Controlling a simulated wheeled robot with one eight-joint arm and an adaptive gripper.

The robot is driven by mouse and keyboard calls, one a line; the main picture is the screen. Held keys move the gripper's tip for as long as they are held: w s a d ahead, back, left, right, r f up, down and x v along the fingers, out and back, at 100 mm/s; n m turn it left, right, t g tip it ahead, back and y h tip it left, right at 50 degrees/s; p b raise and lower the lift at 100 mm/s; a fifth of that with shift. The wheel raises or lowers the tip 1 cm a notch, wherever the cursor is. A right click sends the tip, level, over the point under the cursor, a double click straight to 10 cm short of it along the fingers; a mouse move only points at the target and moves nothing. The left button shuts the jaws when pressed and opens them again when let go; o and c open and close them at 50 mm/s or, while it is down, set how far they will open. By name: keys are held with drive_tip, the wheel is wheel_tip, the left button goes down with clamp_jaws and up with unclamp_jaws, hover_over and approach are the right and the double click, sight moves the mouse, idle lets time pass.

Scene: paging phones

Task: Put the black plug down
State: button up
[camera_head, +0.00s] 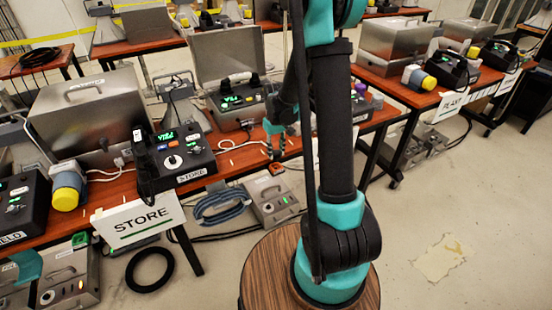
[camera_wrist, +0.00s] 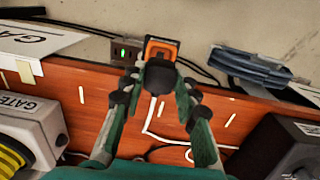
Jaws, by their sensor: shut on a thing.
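The black plug (camera_wrist: 158,79) sits between the fingertips of my gripper (camera_wrist: 158,88) in the wrist view. My gripper is shut on it, over the front edge of the brown tabletop (camera_wrist: 85,120). In the head view, my gripper (camera_head: 276,145) hangs at that table's front edge, partly behind my own arm. The plug is too small to make out clearly there. An orange-framed part (camera_wrist: 161,46) shows just beyond the plug in the wrist view; I cannot tell whether they touch.
A grey box (camera_head: 272,205) and a blue coiled hose (camera_head: 222,205) lie on the floor below. A white cable (camera_wrist: 155,128) crosses the tabletop. A GATE-marked device (camera_wrist: 30,130) and a dark box (camera_wrist: 280,150) flank the bare tabletop.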

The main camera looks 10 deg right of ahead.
sight(276, 159)
drive_tip(key=shift+f, duration=1.85)
drive_tip(key=shift+f, duration=0.3)
drive_tip(key=o, duration=1.2)
drive_tip(key=shift+c, duration=0.2)
drive_tip(key=shift+r, duration=0.1)
